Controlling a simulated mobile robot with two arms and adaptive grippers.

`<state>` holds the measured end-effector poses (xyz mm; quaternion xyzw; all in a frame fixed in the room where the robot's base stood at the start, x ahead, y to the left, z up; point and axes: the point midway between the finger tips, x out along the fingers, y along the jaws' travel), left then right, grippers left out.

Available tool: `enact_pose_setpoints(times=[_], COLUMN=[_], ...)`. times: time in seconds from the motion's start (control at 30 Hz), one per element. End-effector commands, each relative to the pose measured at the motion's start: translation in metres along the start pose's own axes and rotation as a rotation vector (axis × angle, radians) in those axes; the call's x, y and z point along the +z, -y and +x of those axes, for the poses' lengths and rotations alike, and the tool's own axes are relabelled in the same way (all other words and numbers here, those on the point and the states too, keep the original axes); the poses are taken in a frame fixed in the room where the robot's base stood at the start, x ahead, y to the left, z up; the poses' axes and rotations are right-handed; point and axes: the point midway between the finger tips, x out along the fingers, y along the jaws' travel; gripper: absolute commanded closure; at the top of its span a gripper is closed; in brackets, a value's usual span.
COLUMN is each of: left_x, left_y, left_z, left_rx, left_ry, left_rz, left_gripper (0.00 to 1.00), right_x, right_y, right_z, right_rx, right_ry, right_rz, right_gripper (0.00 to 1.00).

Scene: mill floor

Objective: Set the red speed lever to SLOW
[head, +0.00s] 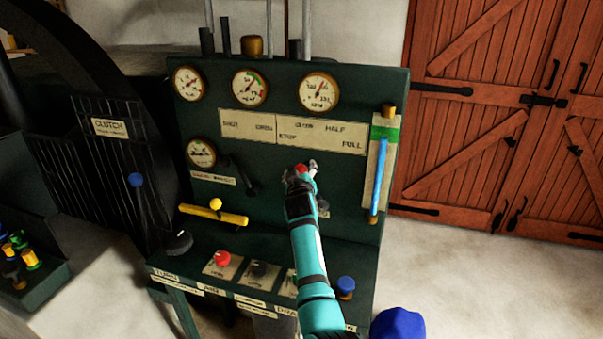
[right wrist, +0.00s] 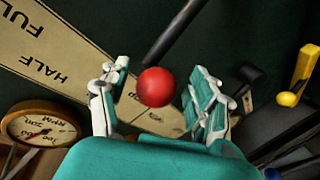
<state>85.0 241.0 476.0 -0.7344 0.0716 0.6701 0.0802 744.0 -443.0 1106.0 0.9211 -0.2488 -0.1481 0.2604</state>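The red ball knob of the speed lever (head: 301,169) stands in front of the green panel, below the scale plate (head: 318,138) with STOP, SLOW, HALF and FULL. In the right wrist view the knob (right wrist: 156,87) sits between the fingers of my right gripper (right wrist: 157,103), with its black shaft (right wrist: 175,35) running up and right. The fingers are spread, with a gap showing on both sides of the knob. My right forearm hides part of the lever in the head view, so its exact setting cannot be read. My left gripper is not in view.
A black lever (head: 243,175) and a yellow T-handle (head: 213,214) are left of my right arm. A glass gauge with blue liquid (head: 379,170) is to the right. The sloped console below has a red knob (head: 222,259) and a blue knob (head: 346,286).

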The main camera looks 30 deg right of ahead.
Motion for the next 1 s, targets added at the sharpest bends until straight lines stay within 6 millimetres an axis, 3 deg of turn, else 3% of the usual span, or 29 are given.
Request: enact_pose_setpoints(times=[0.27,0.7,1.0], left_x=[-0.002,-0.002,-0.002], left_y=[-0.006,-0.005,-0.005], left_z=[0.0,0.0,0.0], left_rx=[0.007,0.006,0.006], left_ry=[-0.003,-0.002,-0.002], left_rz=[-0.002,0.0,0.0], left_gripper=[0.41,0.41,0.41], right_x=[-0.001,-0.001,-0.001], right_y=[-0.002,0.001,0.0], right_z=[-0.003,-0.063,-0.076], right_rx=[0.003,0.001,0.001], right_ry=[-0.003,-0.003,-0.002], right_rz=[0.0,0.001,0.0], right_gripper=[0.38,0.38,0.38])
